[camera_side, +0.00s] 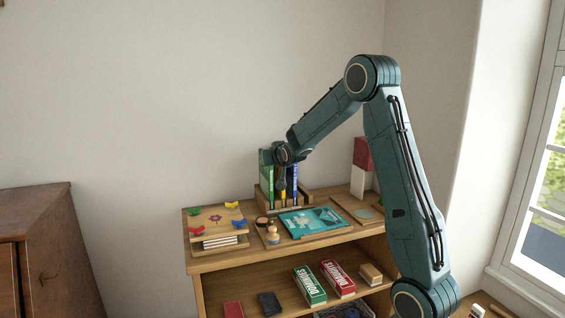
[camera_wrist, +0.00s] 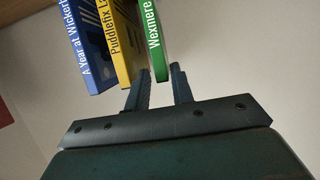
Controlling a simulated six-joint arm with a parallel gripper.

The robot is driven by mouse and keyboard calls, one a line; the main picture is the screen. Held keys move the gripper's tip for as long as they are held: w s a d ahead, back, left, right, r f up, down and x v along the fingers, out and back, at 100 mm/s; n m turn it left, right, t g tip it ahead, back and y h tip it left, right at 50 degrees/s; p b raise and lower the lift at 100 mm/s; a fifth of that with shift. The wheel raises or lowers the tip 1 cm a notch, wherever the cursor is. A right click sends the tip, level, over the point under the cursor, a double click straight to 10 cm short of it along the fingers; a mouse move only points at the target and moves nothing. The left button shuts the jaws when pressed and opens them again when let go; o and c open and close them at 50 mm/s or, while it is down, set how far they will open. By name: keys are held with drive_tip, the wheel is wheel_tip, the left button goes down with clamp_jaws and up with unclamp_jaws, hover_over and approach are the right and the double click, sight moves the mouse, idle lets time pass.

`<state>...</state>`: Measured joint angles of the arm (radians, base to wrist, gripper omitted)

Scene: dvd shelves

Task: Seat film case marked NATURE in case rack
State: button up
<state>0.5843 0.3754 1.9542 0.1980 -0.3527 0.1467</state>
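The case rack (camera_side: 306,191) is a wooden holder on the shelf top with several upright cases. In the wrist view I see a blue case (camera_wrist: 90,45), a yellow case (camera_wrist: 125,42) and a green case (camera_wrist: 153,45) marked "Wexmere". My gripper (camera_side: 283,188) is at the rack, in front of the cases. In the wrist view its fingers (camera_wrist: 160,72) stand apart, with the green case's end seen between them; I cannot tell whether they touch it. A teal case (camera_side: 312,221) lies flat in front of the rack. No NATURE mark is readable.
A small wooden press with coloured wing nuts (camera_side: 216,222) stands at left. A wooden peg figure (camera_side: 272,236) is near the front.

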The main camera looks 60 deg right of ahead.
sight(266, 174)
drive_tip(key=shift+w+d+f, duration=0.1)
drive_tip(key=shift+w+d, duration=0.05)
drive_tip(key=shift+x, duration=2.45)
drive_tip(key=shift+w+f, duration=0.1)
clamp_jaws()
